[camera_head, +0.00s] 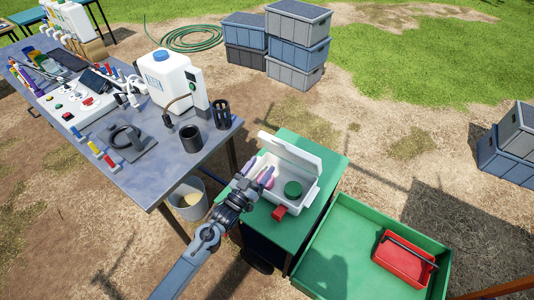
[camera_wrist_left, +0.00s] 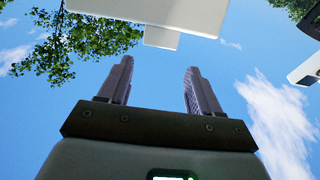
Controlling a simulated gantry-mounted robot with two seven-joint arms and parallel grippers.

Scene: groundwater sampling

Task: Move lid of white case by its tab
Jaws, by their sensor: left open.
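The white case (camera_head: 300,207) stands on a green table, with its lid (camera_head: 290,152) raised and leaning open at the back. In the left wrist view, the white lid (camera_wrist_left: 185,15) shows overhead with its small tab (camera_wrist_left: 160,38) hanging from the edge. My left gripper (camera_head: 247,172) is at the case's left side in the head view. In the wrist view its two fingers (camera_wrist_left: 155,72) point up, open and empty, with the tab beyond and between their tips. They look apart from the tab. My right gripper is not in view.
Inside the case are a dark green round item (camera_head: 293,189) and pink items. A red block (camera_head: 279,213) is at the case's front. A green tray (camera_head: 340,262) with a red box (camera_head: 402,262) is at right. A cluttered grey table (camera_head: 160,172) and a bucket (camera_head: 188,204) are at left.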

